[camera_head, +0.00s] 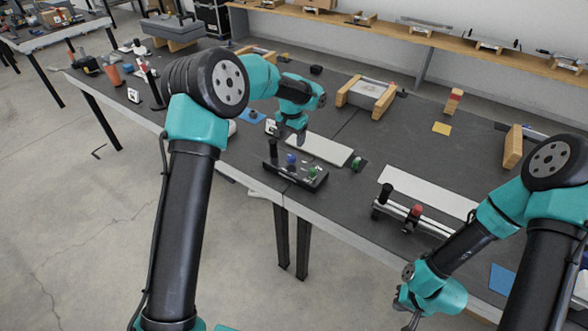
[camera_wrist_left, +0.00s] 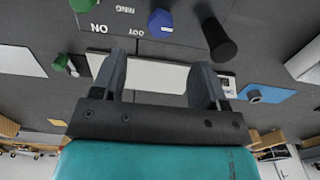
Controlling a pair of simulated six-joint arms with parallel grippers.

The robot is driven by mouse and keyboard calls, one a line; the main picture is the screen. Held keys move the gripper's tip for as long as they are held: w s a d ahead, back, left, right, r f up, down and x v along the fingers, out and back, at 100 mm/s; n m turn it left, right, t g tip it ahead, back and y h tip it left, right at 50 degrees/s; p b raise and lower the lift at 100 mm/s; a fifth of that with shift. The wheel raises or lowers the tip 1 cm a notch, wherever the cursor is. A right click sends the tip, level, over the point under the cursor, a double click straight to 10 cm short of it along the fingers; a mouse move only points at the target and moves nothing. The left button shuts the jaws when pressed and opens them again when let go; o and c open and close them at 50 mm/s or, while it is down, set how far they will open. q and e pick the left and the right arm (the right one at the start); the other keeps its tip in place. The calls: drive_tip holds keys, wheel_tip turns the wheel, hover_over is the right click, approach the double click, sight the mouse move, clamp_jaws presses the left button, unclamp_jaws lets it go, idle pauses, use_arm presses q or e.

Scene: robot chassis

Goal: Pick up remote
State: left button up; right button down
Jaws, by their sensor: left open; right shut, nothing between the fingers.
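A black box with knobs (camera_head: 310,183), which looks like the remote, lies near the front edge of the workbench. It carries a black stick, a blue knob and a green knob. In the left wrist view the box (camera_wrist_left: 125,28) fills the top, with white lettering. My left gripper (camera_head: 297,137) is above the bench behind the box, pointing down. In the left wrist view its two fingers (camera_wrist_left: 160,82) are apart with nothing gripped. My right gripper (camera_head: 402,306) is low at the front right, shut and empty, away from the box.
A white flat plate (camera_head: 319,149) lies just behind the box, below my left gripper. A small green knob (camera_head: 357,163) stands at its right end. A rail device with a red knob (camera_head: 416,211) lies to the right. Wooden holders (camera_head: 367,96) stand farther back. Dark bench surface between is clear.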

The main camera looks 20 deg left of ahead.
sight(292, 156)
use_arm(q)
wheel_tip(292, 156, down, 5)
idle(0.4)
drive_tip(key=shift+f, duration=2.6)
clamp_jaws()
drive_tip(key=shift+r, duration=0.1)
